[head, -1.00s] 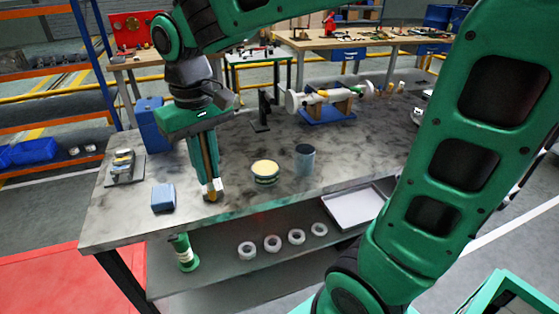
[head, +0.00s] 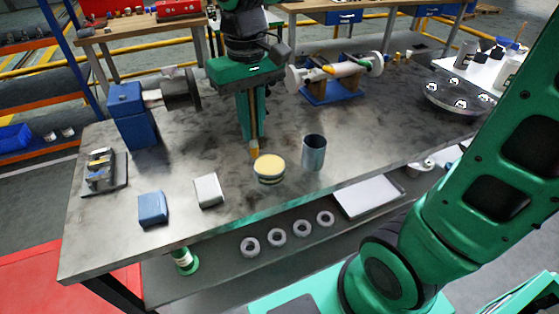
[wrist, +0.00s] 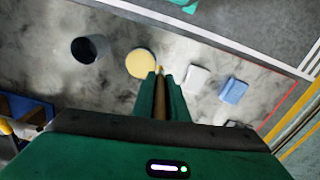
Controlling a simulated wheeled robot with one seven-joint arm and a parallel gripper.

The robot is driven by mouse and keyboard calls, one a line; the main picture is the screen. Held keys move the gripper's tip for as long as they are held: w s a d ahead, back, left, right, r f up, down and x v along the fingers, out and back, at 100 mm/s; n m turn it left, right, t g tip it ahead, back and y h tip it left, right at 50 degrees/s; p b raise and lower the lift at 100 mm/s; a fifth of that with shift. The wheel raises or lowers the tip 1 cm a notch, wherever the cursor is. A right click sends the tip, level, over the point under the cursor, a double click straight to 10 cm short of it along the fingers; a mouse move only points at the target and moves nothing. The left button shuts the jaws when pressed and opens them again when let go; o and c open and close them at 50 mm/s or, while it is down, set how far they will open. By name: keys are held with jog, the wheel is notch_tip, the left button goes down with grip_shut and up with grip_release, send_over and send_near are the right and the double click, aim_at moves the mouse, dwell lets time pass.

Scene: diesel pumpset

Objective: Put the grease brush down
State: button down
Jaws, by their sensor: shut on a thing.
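My gripper (head: 252,138) points down over the grey worktop and is shut on the grease brush (head: 255,152). Only a strip of its brown handle and a yellowish lower end show between the green fingers. In the wrist view the brush (wrist: 160,103) lies along the gap between the fingers, its yellow end towards the worktop. That end appears beside a round tin with a pale yellow top (head: 269,166), which also shows in the wrist view (wrist: 140,63). I cannot tell whether the brush touches the tin or the worktop.
A grey cup (head: 314,153) stands right of the tin. A white block (head: 208,190) and a blue block (head: 152,208) lie to the left, with a small tray of parts (head: 98,172) beyond. A shaft on a blue stand (head: 335,92) is behind.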

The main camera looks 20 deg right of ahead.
jog(key=shift+w+d+f, duration=1.1)
jog(key=shift+d+f, duration=0.5)
jog(key=shift+f, duration=0.25)
jog(key=shift+w+d+f, duration=1.1)
jog(key=shift+d+f, duration=0.5)
jog(key=shift+f, duration=0.2)
jog(key=shift+w+d+f, duration=1.1)
jog(key=shift+d+f, duration=0.5)
jog(key=shift+f, duration=0.25)
jog(key=shift+f, duration=0.15)
jog(key=c, duration=1.7)
grip_release()
jog(key=shift+c, duration=0.2)
notch_tip(320, 180, up, 12)
jog(key=shift+r, duration=0.2)
